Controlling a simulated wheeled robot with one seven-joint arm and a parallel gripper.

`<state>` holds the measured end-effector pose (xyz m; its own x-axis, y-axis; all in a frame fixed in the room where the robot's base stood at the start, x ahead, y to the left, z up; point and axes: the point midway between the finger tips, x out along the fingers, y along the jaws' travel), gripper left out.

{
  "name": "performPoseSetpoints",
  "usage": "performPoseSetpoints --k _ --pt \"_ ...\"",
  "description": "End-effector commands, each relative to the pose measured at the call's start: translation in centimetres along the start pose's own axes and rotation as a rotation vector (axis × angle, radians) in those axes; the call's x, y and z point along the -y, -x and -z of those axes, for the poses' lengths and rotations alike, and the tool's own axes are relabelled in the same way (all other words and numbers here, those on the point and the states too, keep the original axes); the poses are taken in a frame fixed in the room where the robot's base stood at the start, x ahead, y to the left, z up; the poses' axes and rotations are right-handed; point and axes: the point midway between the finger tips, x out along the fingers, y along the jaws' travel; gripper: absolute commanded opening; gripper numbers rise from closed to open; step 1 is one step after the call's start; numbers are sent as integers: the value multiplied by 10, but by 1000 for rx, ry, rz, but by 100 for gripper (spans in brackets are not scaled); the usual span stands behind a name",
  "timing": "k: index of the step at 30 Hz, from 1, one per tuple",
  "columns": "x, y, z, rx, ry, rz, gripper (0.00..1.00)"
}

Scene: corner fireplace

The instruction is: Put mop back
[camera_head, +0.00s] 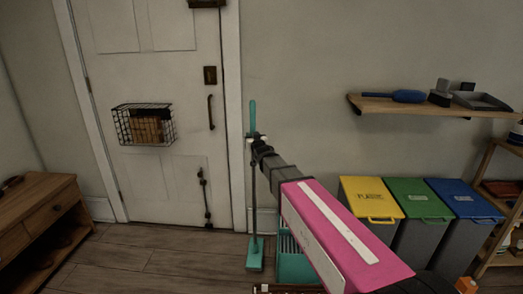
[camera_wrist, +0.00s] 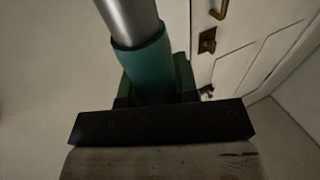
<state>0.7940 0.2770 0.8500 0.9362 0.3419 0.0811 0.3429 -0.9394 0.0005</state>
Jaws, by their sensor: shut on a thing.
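The mop stands nearly upright by the wall to the right of the door. Its teal grip (camera_head: 252,117) is at the top, a thin dark pole runs down, and its teal head (camera_head: 255,254) is at floor level. My gripper (camera_head: 254,138) is shut around the mop just below the teal grip. In the wrist view the mop shows as a metal pole with a teal sleeve (camera_wrist: 143,63) between my dark fingers. A teal slatted bin (camera_head: 297,265) stands right beside the mop head, partly hidden by my arm. I cannot tell whether the head touches the floor.
The door (camera_head: 155,75) with a wire basket (camera_head: 143,123) is on the left. A wooden cabinet (camera_head: 40,222) stands at far left. Yellow, green and blue lidded bins (camera_head: 420,205) stand right, beneath a wall shelf (camera_head: 405,108). The floor (camera_head: 165,262) before the door is clear.

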Motion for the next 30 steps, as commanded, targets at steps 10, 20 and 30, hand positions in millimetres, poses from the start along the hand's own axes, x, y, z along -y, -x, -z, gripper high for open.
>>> performPoseSetpoints --k 10,20,30 --pt "-46 -6 -28 -1 0 0 0" --pt "-48 -4 -54 1 -1 1 0" --pt "-47 -2 -69 -1 -1 1 0"
